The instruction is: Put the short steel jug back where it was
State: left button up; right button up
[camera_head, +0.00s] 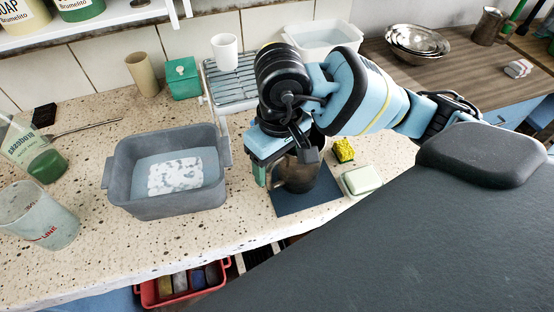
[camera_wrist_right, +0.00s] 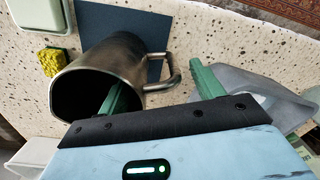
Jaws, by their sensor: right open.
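A steel jug (camera_head: 297,175) stands on a dark blue mat (camera_head: 318,202) at the counter's front, partly hidden by my right gripper (camera_head: 281,168). In the right wrist view the jug (camera_wrist_right: 97,75) shows its dark mouth and a side handle. My right gripper (camera_wrist_right: 160,88) is open there. One green finger overlaps the jug's mouth, and the other is out past the handle, so the near wall and handle lie between them. I cannot tell whether a finger touches the jug. Another steel jug (camera_head: 488,26) stands at the back right. My left gripper is not in view.
A grey basin (camera_head: 122,172) with water stands left of the mat. A yellow sponge (camera_head: 343,150) and a soap bar (camera_head: 362,179) lie to its right. Behind are a drying rack (camera_head: 234,90) with a white cup (camera_head: 225,52), and steel bowls (camera_head: 417,42). A clear cup (camera_head: 40,215) stands far left.

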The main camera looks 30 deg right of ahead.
jog(key=shift+r, duration=0.3)
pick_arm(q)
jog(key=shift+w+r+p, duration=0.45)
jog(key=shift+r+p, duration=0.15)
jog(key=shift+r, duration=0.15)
pick_arm(e)
notch_tip(320, 180, up, 12)
jog(key=shift+d+f, duration=0.15)
jog(key=shift+d, duration=0.1)
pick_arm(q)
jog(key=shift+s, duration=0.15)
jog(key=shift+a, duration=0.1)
